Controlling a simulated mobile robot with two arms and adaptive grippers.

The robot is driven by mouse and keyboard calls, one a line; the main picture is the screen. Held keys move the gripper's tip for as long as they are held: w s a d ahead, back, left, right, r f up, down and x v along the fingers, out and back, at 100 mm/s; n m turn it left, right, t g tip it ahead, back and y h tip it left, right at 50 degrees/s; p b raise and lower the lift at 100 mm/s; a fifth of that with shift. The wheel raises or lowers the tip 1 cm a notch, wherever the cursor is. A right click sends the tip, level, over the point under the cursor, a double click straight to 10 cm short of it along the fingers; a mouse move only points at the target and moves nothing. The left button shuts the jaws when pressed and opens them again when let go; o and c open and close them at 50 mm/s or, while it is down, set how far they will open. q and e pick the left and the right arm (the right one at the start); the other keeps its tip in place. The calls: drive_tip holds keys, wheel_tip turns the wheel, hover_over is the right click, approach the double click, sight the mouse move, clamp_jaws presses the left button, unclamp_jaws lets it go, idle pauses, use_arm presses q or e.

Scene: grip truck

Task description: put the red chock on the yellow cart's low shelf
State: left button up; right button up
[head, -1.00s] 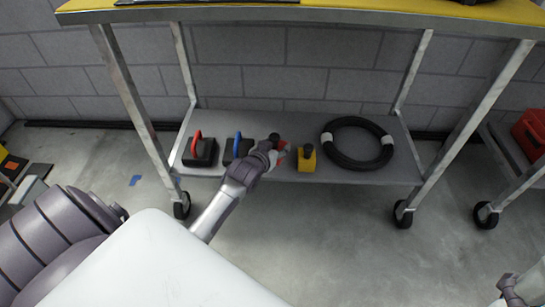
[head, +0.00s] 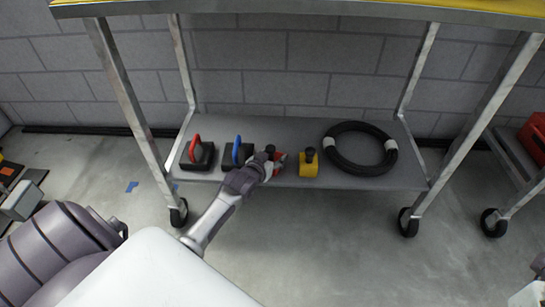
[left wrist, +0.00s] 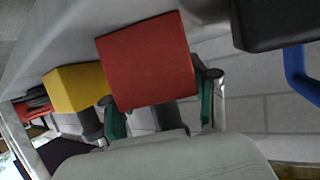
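The yellow cart (head: 300,8) has a yellow top and a grey low shelf (head: 232,132). The red chock (head: 278,160) is at the shelf's front, left of a yellow chock (head: 308,168) and partly hidden by my left gripper (head: 268,163). In the left wrist view the red chock (left wrist: 148,62) appears as a red block with a dark knob. The left gripper (left wrist: 162,110) is open there, its green-padded fingers on both sides of the knob with gaps visible. My right gripper is not clearly in view.
Two black blocks, with a red handle (head: 195,137) and a blue handle (head: 237,148), sit on the shelf's left. A black cable coil (head: 345,168) lies on the right. Cart legs flank the shelf. Another cart with a red box (head: 535,135) stands at far right.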

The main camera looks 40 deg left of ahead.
use_arm(q)
drive_tip(key=o, duration=0.4)
